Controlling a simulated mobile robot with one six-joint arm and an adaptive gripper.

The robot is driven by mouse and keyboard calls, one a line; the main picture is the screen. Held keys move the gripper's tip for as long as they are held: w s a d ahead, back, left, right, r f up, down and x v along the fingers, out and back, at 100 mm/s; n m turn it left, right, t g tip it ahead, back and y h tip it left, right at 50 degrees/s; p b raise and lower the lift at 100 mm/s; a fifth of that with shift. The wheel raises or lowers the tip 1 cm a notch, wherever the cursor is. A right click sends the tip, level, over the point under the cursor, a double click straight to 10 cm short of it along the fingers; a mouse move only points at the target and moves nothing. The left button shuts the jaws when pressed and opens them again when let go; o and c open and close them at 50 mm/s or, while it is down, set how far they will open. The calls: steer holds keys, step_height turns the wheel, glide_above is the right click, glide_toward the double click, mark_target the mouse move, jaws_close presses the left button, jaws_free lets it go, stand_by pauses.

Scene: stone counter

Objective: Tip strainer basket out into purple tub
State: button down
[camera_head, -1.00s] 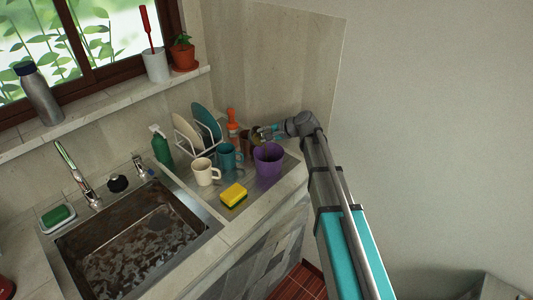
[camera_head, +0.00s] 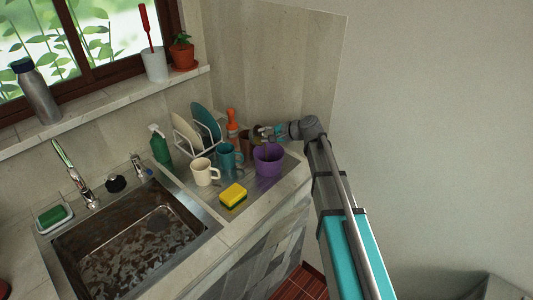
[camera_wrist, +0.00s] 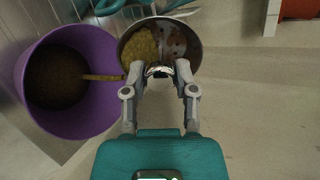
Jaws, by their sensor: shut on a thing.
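The purple tub (camera_head: 268,160) stands upright on the steel drainer near the counter's right end. In the wrist view the tub (camera_wrist: 105,55) is at left, with dark brown contents low inside. My gripper (camera_wrist: 160,72) is shut on the near rim of the round metal strainer basket (camera_wrist: 194,62), just right of the tub. The basket holds a yellow clump and small reddish bits. A thin tan strip (camera_wrist: 102,77) spans from inside the tub towards the basket; I cannot tell whether it is solid or falling scraps. In the head view my gripper (camera_head: 268,133) is just behind the tub, and the basket is hard to make out.
A teal mug (camera_head: 227,156), cream mug (camera_head: 204,172) and yellow sponge (camera_head: 233,195) stand left of the tub. A plate rack (camera_head: 200,128) and orange-topped bottle (camera_head: 232,122) are behind. The dirty sink (camera_head: 135,235) lies further left. The wall is close behind.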

mark_target(266, 135)
steer(key=shift+s+d+f+t+y+b, duration=0.15)
steer(key=shift+d+t+y+b, duration=0.15)
steer(key=shift+y+b, duration=0.65)
steer(key=shift+s+d+f+t+y+b, duration=0.15)
steer(key=shift+d+y+b, duration=0.25)
steer(key=shift+b, duration=0.5)
steer(key=shift+s+d+r+t+y+b, duration=0.2)
steer(key=shift+d+b, duration=0.25)
steer(key=shift+b, duration=0.4)
steer(key=shift+s+d+f+t+y+b, duration=0.1)
steer(key=shift+d+f+t+y+b, duration=0.25)
steer(key=shift+y+b, duration=0.95)
steer(key=shift+s+d+f+t+y+b, duration=0.1)
steer(key=shift+d+f+t+y+b, duration=0.25)
steer(key=shift+b, duration=1.7)
steer(key=shift+a+r, duration=0.1)
steer(key=shift+r, duration=0.15)
steer(key=shift+r+p, duration=0.25)
steer(key=shift+p, duration=0.4)
steer(key=shift+w+a+r+g+h+p, duration=0.1)
steer(key=shift+a+r+g+h+p, duration=0.35)
steer(key=shift+p, duration=0.75)
steer(key=h+p, duration=0.2)
steer(key=p, duration=0.1)
steer(key=shift+w+a, duration=0.15)
steer(key=shift+f, duration=0.35)
